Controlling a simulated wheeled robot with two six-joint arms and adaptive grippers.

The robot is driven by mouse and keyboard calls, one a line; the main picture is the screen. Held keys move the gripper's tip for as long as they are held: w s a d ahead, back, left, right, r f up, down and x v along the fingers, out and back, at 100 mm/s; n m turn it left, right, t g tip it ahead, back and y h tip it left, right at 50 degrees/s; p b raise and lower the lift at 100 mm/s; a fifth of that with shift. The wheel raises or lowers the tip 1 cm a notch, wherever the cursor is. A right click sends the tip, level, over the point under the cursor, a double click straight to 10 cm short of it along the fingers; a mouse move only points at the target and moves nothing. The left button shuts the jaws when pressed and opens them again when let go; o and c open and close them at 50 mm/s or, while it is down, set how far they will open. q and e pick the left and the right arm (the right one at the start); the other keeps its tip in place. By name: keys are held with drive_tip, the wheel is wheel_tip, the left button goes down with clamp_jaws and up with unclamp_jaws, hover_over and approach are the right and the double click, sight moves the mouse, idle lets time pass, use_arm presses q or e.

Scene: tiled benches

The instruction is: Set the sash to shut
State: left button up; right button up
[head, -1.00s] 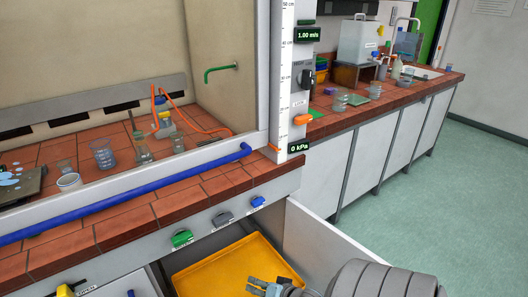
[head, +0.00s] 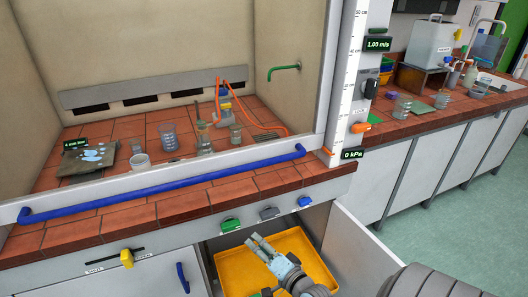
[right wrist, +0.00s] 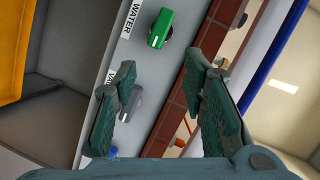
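The sash is the clear front pane of the fume hood, with a long blue bar handle (head: 165,184) along its bottom rail. This rail sits low, just above the tiled front ledge; the exact gap is hard to judge. An orange marker (head: 329,151) is near the bottom of the white height scale (head: 349,80). My right gripper (head: 257,241) is open and empty, in front of and below the handle, over the open drawer. In the right wrist view its fingers (right wrist: 163,75) are spread, and the blue handle (right wrist: 277,40) runs past on the right. My left gripper is not seen.
Glassware (head: 168,137) stands inside the hood.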

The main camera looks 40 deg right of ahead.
wheel_tip(320, 180, up, 11)
drive_tip(key=w+m+t+h, duration=0.2)
drive_tip(key=m+t, duration=0.1)
drive_tip(key=m, duration=0.1)
drive_tip(key=m+h, duration=0.3)
drive_tip(key=m, duration=0.1)
approach(249, 167)
drive_tip(key=shift+n, duration=0.3)
drive_tip(key=x, duration=0.6)
drive_tip(key=f+b+x, duration=0.1)
drive_tip(key=x, duration=0.3)
drive_tip(key=shift+d, duration=0.1)
drive_tip(key=shift+w+d+r, duration=0.1)
drive_tip(key=shift+w+d, duration=0.1)
drive_tip(key=shift+w, duration=0.15)
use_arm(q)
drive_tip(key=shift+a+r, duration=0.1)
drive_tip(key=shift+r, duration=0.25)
use_arm(e)
clamp_jaws()
